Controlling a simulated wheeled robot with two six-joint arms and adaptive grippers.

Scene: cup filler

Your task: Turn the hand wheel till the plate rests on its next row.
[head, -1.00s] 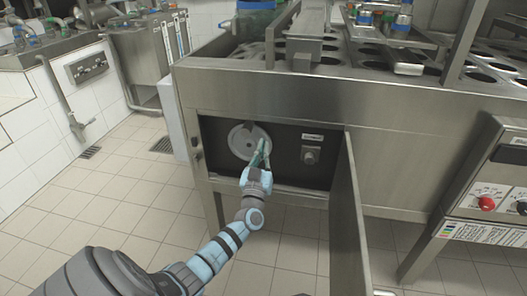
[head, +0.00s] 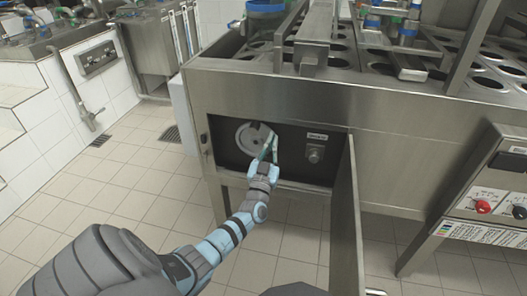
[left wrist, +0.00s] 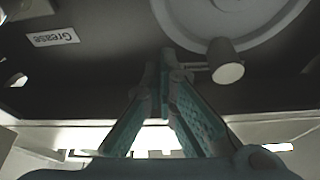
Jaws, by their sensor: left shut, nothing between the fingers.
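The hand wheel (head: 249,139) is a pale round disc in a dark recess on the front of the steel machine. In the left wrist view the wheel (left wrist: 205,18) shows at the top, with a short round handle knob (left wrist: 228,66) standing out from its edge. My left gripper (head: 270,139) is at the wheel's right edge. In the left wrist view its green fingers (left wrist: 166,62) come together at the tips, empty, beside the knob. I cannot tell whether they touch it. The holed plate (head: 488,60) is on top of the machine; how it rests is not clear. My right gripper is not in view.
An open door (head: 345,225) hangs at the recess's right side. A second knob (head: 315,154) sits inside the recess, right of the wheel. A control box with a red knob (head: 483,207) is at the far right. The tiled floor (head: 120,195) at left is clear.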

